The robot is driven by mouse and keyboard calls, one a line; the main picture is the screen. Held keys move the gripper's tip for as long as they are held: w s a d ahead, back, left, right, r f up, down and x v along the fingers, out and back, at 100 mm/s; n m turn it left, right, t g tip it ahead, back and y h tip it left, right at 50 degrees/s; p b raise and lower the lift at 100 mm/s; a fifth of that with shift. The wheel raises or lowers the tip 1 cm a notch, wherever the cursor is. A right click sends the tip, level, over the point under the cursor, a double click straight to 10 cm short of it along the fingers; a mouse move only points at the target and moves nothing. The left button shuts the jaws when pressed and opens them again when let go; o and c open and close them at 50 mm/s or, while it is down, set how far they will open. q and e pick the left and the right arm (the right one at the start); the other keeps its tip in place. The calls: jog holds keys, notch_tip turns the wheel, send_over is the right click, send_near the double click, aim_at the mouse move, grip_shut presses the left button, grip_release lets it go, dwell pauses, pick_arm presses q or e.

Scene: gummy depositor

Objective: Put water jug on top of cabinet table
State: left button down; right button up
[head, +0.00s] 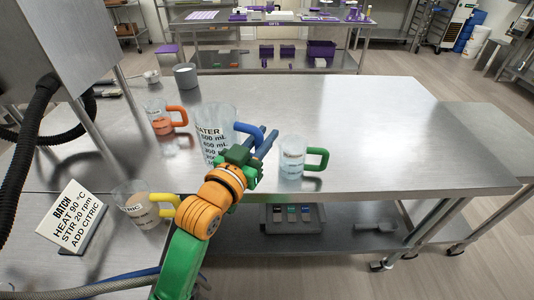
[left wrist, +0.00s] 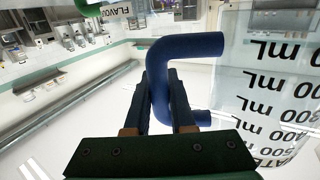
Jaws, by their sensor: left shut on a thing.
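The water jug (head: 216,122) is a large clear jug with a blue handle, black mL marks and the word WATER. It is at the left-middle of the steel table in the head view, upright. Whether its base touches the table is hidden by my arm. My left gripper (head: 258,150) is shut on the blue handle, which the left wrist view shows between its two fingers (left wrist: 160,100). The jug's marked wall (left wrist: 275,90) fills the right of that view. The steel cabinet table (head: 370,130) has a wide bare top. My right gripper is not in view.
A jug with an orange handle (head: 158,118) stands left of the water jug, one with a green handle (head: 292,158) to its right. A yellow-handled jug (head: 138,203) and a sign (head: 72,218) are front left. A grey cup (head: 186,76) stands behind. The table's right side is clear.

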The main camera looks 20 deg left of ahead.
pick_arm(q)
jog(key=w+a+f, duration=0.1)
jog(key=w+f, duration=0.1)
jog(key=f, duration=0.1)
jog(key=w+a+f, duration=0.1)
jog(key=w+f, duration=0.1)
jog(key=f, duration=0.1)
jog(key=w+a+f+b, duration=0.1)
jog(key=w+f, duration=0.1)
jog(key=f, duration=0.1)
jog(key=shift+w+a+f, duration=0.1)
jog(key=shift+f, duration=0.3)
jog(key=shift+f, duration=0.15)
jog(key=c, duration=0.8)
grip_release()
jog(key=shift+o, duration=0.2)
jog(key=shift+r, duration=0.2)
